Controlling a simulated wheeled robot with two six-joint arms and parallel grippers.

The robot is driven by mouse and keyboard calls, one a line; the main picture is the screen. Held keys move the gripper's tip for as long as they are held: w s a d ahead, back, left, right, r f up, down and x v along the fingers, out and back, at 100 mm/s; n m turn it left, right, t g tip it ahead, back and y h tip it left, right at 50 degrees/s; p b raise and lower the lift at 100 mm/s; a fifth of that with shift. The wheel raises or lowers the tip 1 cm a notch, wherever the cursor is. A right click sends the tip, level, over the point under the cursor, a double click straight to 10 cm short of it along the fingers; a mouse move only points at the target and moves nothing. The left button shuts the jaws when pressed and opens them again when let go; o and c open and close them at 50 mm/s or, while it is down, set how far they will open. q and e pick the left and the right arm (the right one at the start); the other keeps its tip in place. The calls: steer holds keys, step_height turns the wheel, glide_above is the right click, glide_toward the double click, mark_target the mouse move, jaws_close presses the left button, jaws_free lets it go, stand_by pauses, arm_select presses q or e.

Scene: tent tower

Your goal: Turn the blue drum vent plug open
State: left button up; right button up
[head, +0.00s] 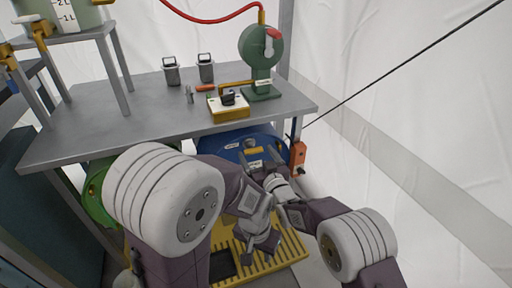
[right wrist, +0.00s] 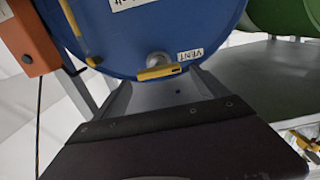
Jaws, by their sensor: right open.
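The blue drum (head: 228,141) lies under the bench with its end facing me. Its vent plug (right wrist: 158,60) is a round grey knob with a yellow lever (right wrist: 158,73) lying nearly level below it, beside a VENT label (right wrist: 190,55). The plug also shows small in the head view (head: 250,143). My right gripper (head: 263,163) is open in front of the drum end; in the right wrist view its two fingers (right wrist: 160,92) point at the plug from either side, apparently without touching it. My left gripper (head: 262,243) hangs lower, over the yellow grating; its jaw state is unclear.
The grey bench (head: 140,110) stands above the drum, carrying a green wheel device (head: 262,55), a yellow box (head: 228,107) and two small canisters. An orange box (head: 298,158) hangs right of the drum. A green drum (head: 97,195) lies left. Yellow grating (head: 285,250) is below.

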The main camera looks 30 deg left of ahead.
steer(key=shift+w+a+f, duration=0.25)
steer(key=shift+w+a, duration=0.15)
steer(key=shift+a, duration=0.1)
arm_select(q)
steer(key=shift+f, duration=0.55)
arm_select(e)
steer(key=shift+c, duration=0.3)
steer(key=c, duration=1.3)
